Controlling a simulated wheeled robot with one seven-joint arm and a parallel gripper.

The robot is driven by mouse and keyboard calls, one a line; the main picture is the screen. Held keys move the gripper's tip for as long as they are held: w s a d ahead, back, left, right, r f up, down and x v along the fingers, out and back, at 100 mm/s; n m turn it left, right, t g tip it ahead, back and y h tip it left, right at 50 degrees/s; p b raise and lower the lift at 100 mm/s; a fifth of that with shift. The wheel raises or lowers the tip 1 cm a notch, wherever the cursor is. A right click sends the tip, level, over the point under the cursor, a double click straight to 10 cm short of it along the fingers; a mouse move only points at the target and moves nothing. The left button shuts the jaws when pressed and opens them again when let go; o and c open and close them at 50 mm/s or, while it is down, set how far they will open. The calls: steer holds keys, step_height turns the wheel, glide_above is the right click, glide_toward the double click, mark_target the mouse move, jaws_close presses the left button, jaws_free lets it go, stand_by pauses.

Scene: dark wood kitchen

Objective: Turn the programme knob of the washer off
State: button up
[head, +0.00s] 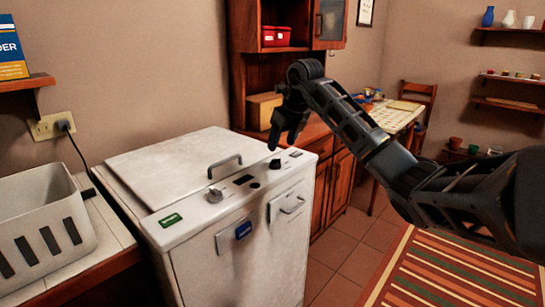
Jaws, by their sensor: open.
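The washer (160,165) is a white top-loading machine with a handle on its lid and a control strip along its front top edge. A light grey knob (214,196) stands on the strip left of centre. A dark knob (275,163) stands farther right. I cannot tell from any marking which is the programme knob, or how either is set. My gripper (281,144) is open and points down, just above the dark knob in the picture. I cannot tell whether it touches the knob.
A white slotted basket (45,222) stands on the counter at the left. A wooden cabinet (340,185) stands right behind the washer. A table (398,118) and chair are farther back. A striped rug (450,275) covers the floor at the lower right.

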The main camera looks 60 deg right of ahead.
mark_target(276, 159)
steer(key=x, duration=0.7)
steer(key=shift+a, duration=0.1)
steer(key=c, duration=1)
